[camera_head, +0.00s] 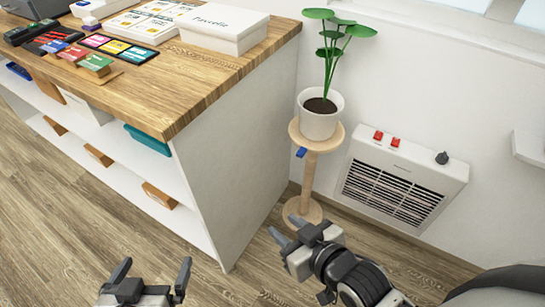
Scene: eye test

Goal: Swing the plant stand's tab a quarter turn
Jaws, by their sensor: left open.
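The plant stand (309,180) is a light wooden pedestal with a round top and round foot, between the counter and the heater. Its small blue tab (301,152) sticks out just below the top, on the left side. A white pot (319,121) with a green leafy plant (333,48) stands upright on it. My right gripper (285,228) is near the stand's foot in the picture, well below the tab, with its fingers apart and nothing between them. My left gripper (155,265) is open and empty at the bottom left, away from the stand.
A wood-topped counter (190,82) with open shelves fills the left, its corner near the stand. A white heater (403,181) with red switches and a dark knob stands against the wall at right. Wood floor (110,225) is clear before the counter.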

